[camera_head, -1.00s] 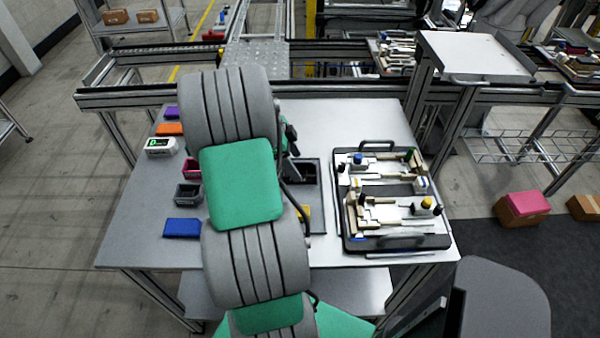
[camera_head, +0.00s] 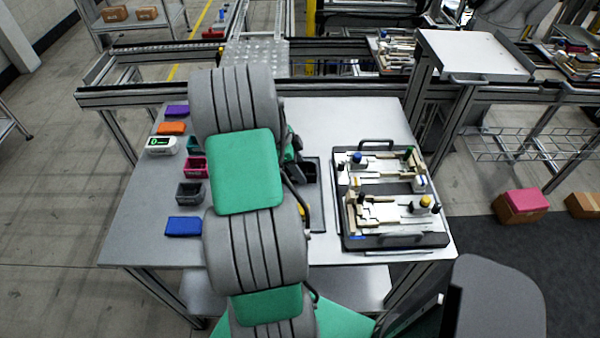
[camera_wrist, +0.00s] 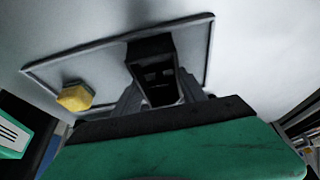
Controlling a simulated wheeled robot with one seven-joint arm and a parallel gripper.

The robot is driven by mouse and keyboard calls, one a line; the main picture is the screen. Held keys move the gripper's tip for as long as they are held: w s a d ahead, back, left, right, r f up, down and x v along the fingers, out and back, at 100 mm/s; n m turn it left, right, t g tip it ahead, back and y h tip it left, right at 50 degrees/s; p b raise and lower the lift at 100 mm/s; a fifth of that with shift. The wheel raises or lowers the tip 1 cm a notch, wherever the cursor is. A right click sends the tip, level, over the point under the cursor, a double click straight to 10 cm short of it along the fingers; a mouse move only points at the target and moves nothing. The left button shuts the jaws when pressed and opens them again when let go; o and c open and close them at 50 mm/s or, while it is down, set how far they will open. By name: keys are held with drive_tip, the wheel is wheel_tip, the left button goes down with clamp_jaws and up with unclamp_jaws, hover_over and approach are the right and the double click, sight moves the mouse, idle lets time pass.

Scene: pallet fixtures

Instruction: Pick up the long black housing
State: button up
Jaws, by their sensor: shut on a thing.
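The long black housing (camera_wrist: 155,72) is in the wrist view, over the grey tray (camera_wrist: 200,50). It looks like a hollow black box with openings in its face. My gripper (camera_wrist: 160,92) is shut on it, with a grey finger on each side. I cannot tell whether the housing touches the tray or is raised above it. In the head view, my arm covers much of the tray (camera_head: 316,215), and a dark box-like part (camera_head: 309,171) shows just right of the arm. The fingers are hidden there.
Left of my arm are small bins, including a grey one (camera_head: 190,193), and a blue block (camera_head: 183,226). A black-framed fixture pallet (camera_head: 393,241) stands at the right. The table (camera_head: 140,240) is clear at the front left.

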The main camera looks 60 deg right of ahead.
drive_tip(key=c, duration=0.6)
drive_tip(key=shift+r, duration=0.1)
